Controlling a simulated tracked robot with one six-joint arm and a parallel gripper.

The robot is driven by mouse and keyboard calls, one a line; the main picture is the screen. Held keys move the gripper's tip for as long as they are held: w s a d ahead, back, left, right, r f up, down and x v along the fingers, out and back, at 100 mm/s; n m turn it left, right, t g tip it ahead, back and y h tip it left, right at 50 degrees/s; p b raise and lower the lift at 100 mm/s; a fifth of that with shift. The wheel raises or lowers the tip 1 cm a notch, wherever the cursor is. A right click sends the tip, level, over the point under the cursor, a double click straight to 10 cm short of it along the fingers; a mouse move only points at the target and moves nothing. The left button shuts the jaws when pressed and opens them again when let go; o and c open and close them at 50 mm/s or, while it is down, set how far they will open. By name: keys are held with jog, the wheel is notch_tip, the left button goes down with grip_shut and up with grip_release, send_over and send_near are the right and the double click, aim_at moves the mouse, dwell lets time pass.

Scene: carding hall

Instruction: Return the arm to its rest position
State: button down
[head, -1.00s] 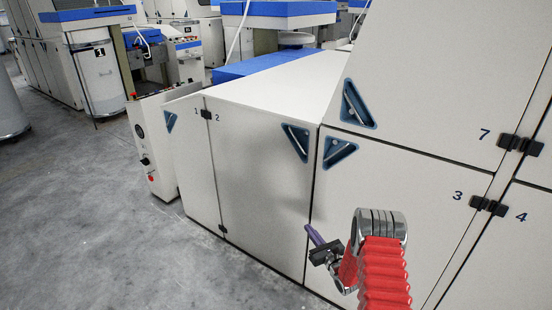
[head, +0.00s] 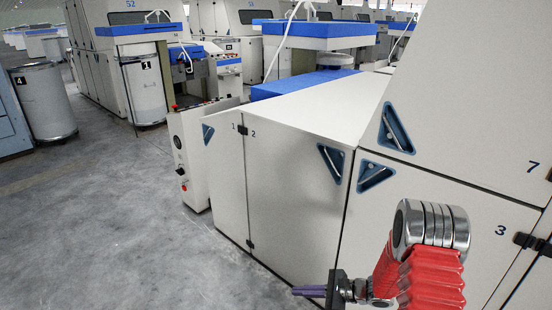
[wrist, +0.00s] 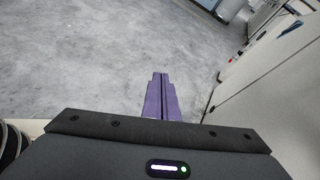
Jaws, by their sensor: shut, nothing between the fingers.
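My arm, with its red ribbed sleeve and silver joint, is at the lower right of the head view. My gripper (head: 308,291) is at its end, low in front of the cabinet door marked 2 (head: 292,190), with purple fingers pointing left. In the wrist view the purple fingers of my gripper (wrist: 160,95) lie side by side, shut and empty, with grey floor beyond them. I cannot tell how far the fingers are from the cabinet.
The pale cabinet with numbered doors and blue triangular handles fills the right side. A control panel (head: 190,160) stands at its left end. A white can marked 1 (head: 143,90) and a can marked 4 (head: 44,102) stand behind. The grey floor (head: 110,230) at left is clear.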

jog(key=s+d+r+n+g+h, duration=0.2)
jog(key=s+r+n+g+h, duration=0.15)
jog(key=s+r+n, duration=0.5)
jog(key=s+d+r+n+g+h, duration=0.2)
jog(key=s+r+n+h, duration=0.35)
jog(key=s+r, duration=0.55)
jog(key=s+d+r+n+t+h, duration=0.3)
jog(key=s+r, duration=0.6)
jog(key=r, duration=0.6)
jog(key=shift+s+d+n+t, duration=0.2)
jog(key=shift+n+t, duration=0.8)
jog(key=shift+t, duration=0.85)
